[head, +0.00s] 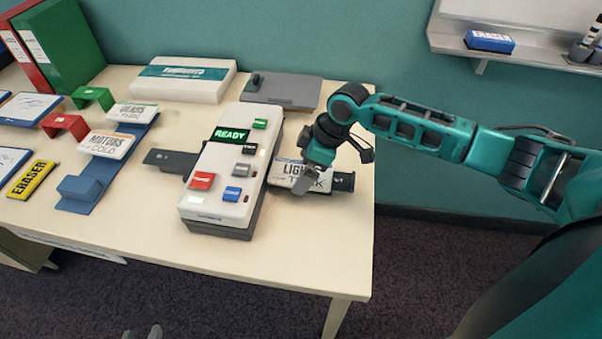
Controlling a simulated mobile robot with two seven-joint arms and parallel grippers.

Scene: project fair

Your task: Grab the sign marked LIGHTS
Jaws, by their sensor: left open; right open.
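The white sign marked LIGHTS (284,168) lies on a dark tray (343,182) that sticks out from the right side of the white device (212,206). A second line of text on the sign is partly hidden by my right gripper. My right gripper (336,164) is open and above the sign's right part, with one finger in front of the lettering. I cannot tell whether it touches the sign. My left gripper (142,333) is open and only its fingertips show at the bottom edge, away from the table.
A sign marked MOTORS (107,144) and another sign (132,112) lie on a blue rack (84,193). The table front (200,250) is clear.

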